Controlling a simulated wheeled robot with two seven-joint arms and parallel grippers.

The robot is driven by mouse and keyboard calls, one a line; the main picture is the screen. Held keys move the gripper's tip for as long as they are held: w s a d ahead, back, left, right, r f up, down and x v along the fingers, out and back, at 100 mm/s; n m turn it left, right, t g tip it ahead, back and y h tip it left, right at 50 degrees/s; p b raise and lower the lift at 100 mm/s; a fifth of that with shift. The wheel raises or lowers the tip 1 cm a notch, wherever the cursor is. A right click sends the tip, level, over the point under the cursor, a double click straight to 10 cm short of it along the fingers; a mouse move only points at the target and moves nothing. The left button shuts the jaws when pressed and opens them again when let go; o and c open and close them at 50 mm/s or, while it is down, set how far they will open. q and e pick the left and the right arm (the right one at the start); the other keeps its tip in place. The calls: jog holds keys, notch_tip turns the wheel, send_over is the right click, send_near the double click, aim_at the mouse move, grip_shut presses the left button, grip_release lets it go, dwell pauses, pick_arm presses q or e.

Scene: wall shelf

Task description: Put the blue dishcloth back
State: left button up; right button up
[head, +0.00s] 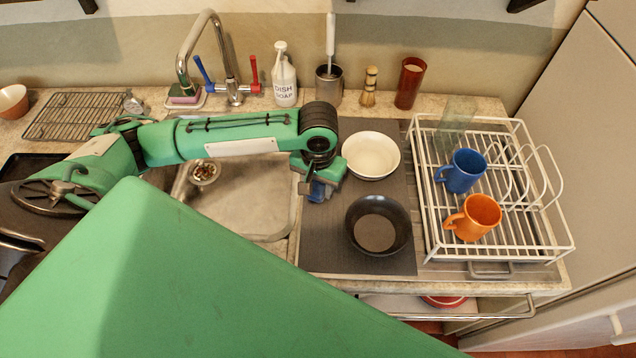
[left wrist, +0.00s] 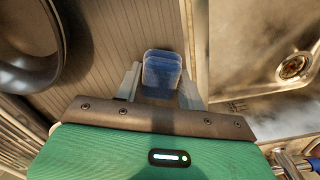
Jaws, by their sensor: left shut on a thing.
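My left gripper (head: 312,187) is above the grey mat, between the sink and the bowls, pointing down. In the left wrist view its two fingers (left wrist: 160,86) are closed on a folded blue cloth (left wrist: 161,70), the blue dishcloth. In the head view only a small blue part of the dishcloth (head: 318,192) shows below the gripper. The gripper hides the rest. Whether the cloth touches the mat is unclear. My right gripper is not in view.
A white bowl (head: 371,155) and a black bowl (head: 378,225) stand on the mat (head: 330,250). A white rack (head: 440,222) with blue and orange mugs stands at right. The sink (head: 265,200) is at left. A metal rail (head: 480,315) runs along the counter's front.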

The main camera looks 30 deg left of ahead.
aim_at(318, 185)
pick_arm(q)
jog(key=o, duration=0.9)
jog(key=shift+f, duration=0.1)
notch_tip(318, 185, up, 12)
jog(key=shift+r+b, duration=0.15)
jog(key=shift+b, duration=0.25)
